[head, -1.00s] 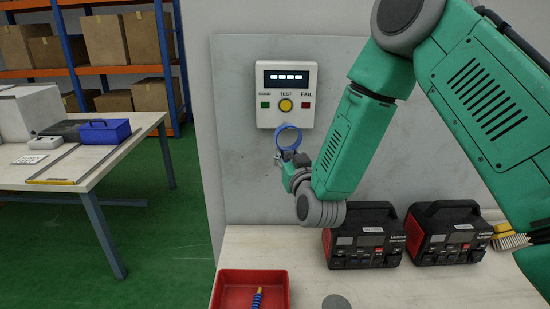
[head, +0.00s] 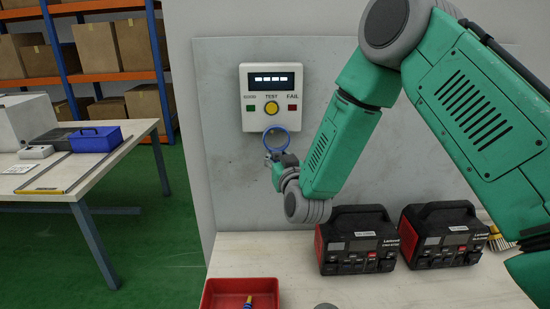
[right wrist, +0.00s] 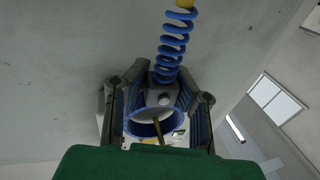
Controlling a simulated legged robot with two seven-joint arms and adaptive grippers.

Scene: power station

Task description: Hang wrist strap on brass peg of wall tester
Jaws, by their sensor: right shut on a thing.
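The wall tester (head: 270,97) is a white box with a lit display, a yellow button and green and red marks, on a grey panel. My right gripper (head: 273,162) is just below it, shut on the wrist strap (head: 276,139), a blue ring held up at the tester's lower edge. In the right wrist view the strap (right wrist: 147,128) sits between both fingers, with a blue coiled cord (right wrist: 173,47) running from it. A brass peg (right wrist: 158,129) shows through the ring's opening there; whether the ring is around it I cannot tell. My left gripper is out of view.
Two black-and-red power units (head: 354,240) (head: 440,236) stand on the bench below my right arm. A red tray (head: 207,296) is at the bench's front left, with a brush (head: 498,240) at the right. A table (head: 115,160) with a blue toolbox (head: 95,139) stands left.

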